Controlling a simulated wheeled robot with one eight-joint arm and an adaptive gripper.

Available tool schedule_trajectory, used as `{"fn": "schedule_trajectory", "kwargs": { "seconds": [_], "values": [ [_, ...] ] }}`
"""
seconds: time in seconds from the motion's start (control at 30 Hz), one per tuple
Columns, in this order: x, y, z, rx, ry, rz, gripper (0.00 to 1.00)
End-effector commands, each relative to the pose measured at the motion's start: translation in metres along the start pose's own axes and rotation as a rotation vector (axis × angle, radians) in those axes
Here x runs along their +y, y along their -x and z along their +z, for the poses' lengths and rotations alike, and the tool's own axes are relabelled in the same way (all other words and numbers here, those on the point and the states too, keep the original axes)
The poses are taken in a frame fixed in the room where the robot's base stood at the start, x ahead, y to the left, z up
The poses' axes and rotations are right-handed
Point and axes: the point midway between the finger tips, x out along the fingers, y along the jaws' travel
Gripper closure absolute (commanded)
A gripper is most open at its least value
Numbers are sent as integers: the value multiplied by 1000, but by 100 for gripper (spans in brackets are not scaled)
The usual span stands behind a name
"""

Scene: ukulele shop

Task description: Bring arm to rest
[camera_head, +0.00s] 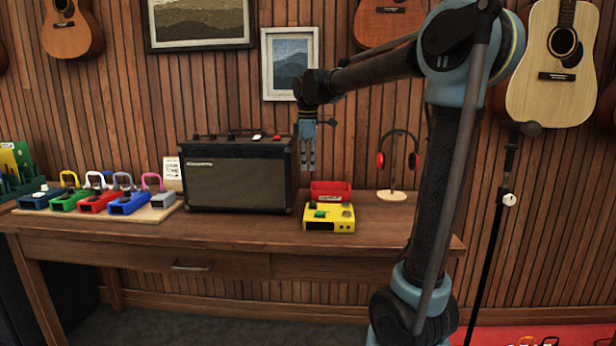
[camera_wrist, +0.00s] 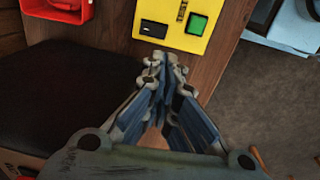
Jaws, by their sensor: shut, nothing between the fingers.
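My gripper (camera_head: 307,168) hangs from my arm, pointing down, above the desk between the amplifier and the headphone stand. Its fingers are shut with nothing between them. In the wrist view my gripper (camera_wrist: 160,62) points toward a yellow pedal with a green button (camera_wrist: 180,20). In the head view the yellow pedal (camera_head: 330,222) sits on the desk below and a little right of the fingertips, apart from them. My arm is raised and reaches left over the desk.
A black amplifier (camera_head: 238,180) stands left of my gripper. A red bin (camera_head: 331,191) is behind the yellow pedal. Red headphones (camera_head: 380,160) hang on a stand to the right. Several coloured pedals stand on a wooden board (camera_head: 160,214). A microphone stand (camera_head: 492,230) is right of my arm.

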Motion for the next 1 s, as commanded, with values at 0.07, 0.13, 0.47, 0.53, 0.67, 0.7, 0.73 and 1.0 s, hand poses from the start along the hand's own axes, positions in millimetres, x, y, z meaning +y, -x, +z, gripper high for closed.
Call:
{"fn": "schedule_trajectory", "kwargs": {
  "seconds": [0.07, 0.13, 0.47, 0.53, 0.67, 0.7, 0.73, 1.0],
  "values": [
    [-1, 4, 0, 0, -1, 0, 100],
    [-2, 6, 3, 0, -11, 1, 100],
    [-53, -18, 75, 13, -299, 21, 100],
    [-68, -27, 93, 17, -381, 27, 100],
    [-98, -46, 123, 25, -532, 36, 100],
    [-108, -52, 132, 28, -578, 40, 100],
    [-114, -57, 138, 31, -613, 42, 100],
    [-179, -108, 186, 51, -927, 63, 100]
  ]
}}
